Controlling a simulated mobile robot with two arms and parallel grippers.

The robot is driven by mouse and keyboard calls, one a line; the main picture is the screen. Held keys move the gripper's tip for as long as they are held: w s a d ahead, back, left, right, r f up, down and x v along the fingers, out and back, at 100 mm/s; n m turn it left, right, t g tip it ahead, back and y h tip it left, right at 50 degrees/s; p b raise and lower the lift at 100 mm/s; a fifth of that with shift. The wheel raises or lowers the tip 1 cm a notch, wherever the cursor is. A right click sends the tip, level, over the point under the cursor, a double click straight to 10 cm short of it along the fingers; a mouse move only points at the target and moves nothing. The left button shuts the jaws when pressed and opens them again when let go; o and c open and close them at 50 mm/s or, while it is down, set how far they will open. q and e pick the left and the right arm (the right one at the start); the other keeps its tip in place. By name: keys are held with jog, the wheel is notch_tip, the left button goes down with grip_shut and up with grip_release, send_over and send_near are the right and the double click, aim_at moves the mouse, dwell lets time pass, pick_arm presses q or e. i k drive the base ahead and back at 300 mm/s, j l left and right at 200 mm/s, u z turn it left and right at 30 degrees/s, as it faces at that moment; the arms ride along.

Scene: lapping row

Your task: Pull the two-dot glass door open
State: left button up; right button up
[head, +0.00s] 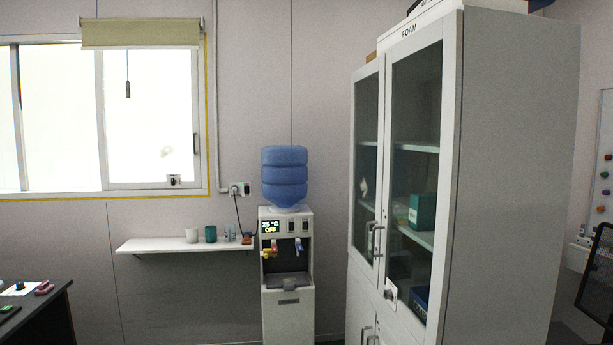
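A tall grey cabinet (510,180) stands right of centre with two glass doors in its upper part. The left glass door (353,160) looks narrow from here, and the right glass door (452,150) is wider and nearer. Both look shut. Two upright bar handles (374,240) sit side by side where the doors meet. A small white plate with a dark spot (390,291) is low on the right door. I cannot make out two dots on either door. Neither of my grippers is in view.
Behind the glass are shelves with a green box (422,211) and a blue bin (421,301). A water dispenser (287,310) stands left of the cabinet. A wall shelf (180,245) holds cups. A dark table (45,305) is at lower left, a dark chair (598,275) at right.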

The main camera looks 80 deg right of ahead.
aim_at(447, 29)
jog(key=z, duration=3.2)
